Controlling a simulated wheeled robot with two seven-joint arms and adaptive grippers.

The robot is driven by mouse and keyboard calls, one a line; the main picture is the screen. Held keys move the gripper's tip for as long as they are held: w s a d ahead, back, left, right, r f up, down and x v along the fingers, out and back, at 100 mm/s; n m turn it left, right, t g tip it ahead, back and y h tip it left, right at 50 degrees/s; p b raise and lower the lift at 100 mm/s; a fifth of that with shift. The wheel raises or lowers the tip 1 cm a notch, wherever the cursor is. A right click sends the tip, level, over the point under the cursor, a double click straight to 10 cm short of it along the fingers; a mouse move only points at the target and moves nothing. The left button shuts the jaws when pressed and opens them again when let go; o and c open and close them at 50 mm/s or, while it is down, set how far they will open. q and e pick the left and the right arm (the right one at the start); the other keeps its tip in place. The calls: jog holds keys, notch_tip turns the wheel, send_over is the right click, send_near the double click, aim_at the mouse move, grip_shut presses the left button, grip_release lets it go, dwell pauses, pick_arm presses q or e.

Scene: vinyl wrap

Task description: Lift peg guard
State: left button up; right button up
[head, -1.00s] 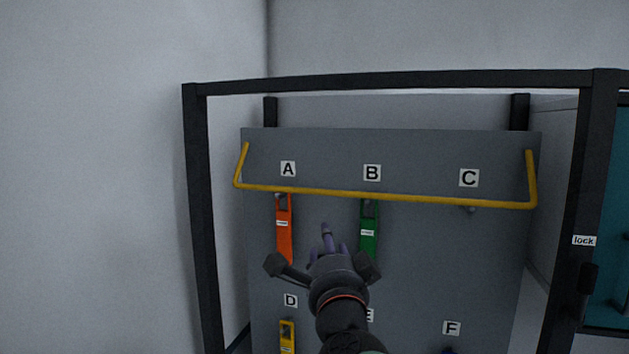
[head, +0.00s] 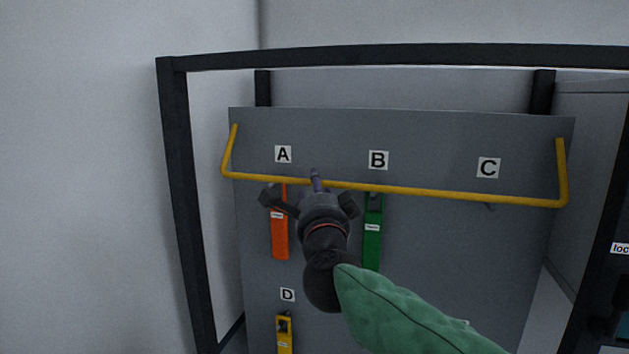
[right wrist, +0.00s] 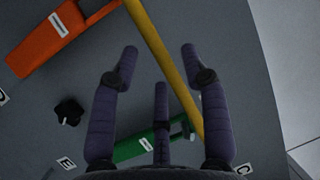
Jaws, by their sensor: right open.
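The peg guard is a yellow bar (head: 440,193) with bent ends, running across the upper grey panel below labels A, B and C. It also crosses the right wrist view (right wrist: 166,52) at a slant. My right gripper (head: 315,188), on the arm with the green sleeve, is at the bar between A and B. Its purple fingers (right wrist: 159,52) are spread open, and the bar passes through the gap between the fingertips as seen from the wrist. I cannot tell whether they touch it. My left gripper is not in view.
An orange tag (head: 280,235) hangs under A and a green tag (head: 372,240) under B, both close to my right gripper. A yellow tag (head: 285,335) hangs under D. A black frame (head: 185,200) surrounds the panel. The panel below C is largely clear.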

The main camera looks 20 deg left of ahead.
jog(key=shift+x, duration=0.75)
jog(key=shift+w+a+r+p, duration=0.15)
jog(key=shift+w+p, duration=0.15)
jog(key=shift+w, duration=0.15)
jog(key=shift+s, duration=0.1)
grip_shut()
